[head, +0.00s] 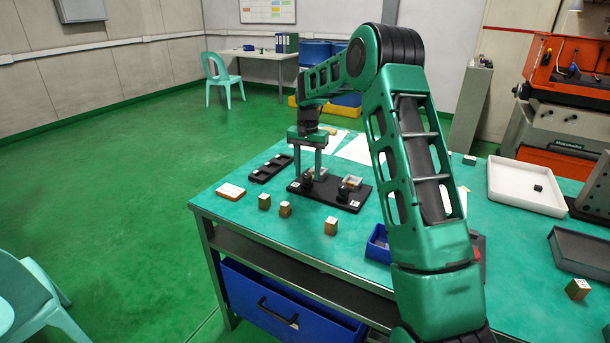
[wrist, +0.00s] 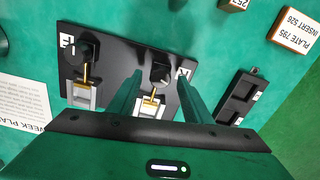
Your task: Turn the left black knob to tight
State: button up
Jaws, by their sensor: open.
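A black base plate (head: 327,197) lies on the green bench and carries two black knobs. The left black knob (head: 307,184) is under my gripper (head: 311,174); in the wrist view, turned around, this knob (wrist: 160,72) shows between the two fingers. My gripper is open, its green fingers pointing down on either side of the knob. I cannot tell whether they touch it. The right black knob (head: 343,193) stands free and also shows in the wrist view (wrist: 82,50). Each knob has a brass rod and a pale metal block behind it. The knob's tightness cannot be read.
Small wooden blocks (head: 331,226) stand near the bench's front edge, with a labelled block (head: 230,191) at left. A black two-pocket holder (head: 270,168) lies left of the plate. A blue bin (head: 377,244) and white tray (head: 520,187) are to the right. Papers lie behind.

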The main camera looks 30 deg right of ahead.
aim_at(307, 175)
notch_tip(307, 175, up, 10)
jog(key=shift+f, duration=0.15)
dwell(0.3)
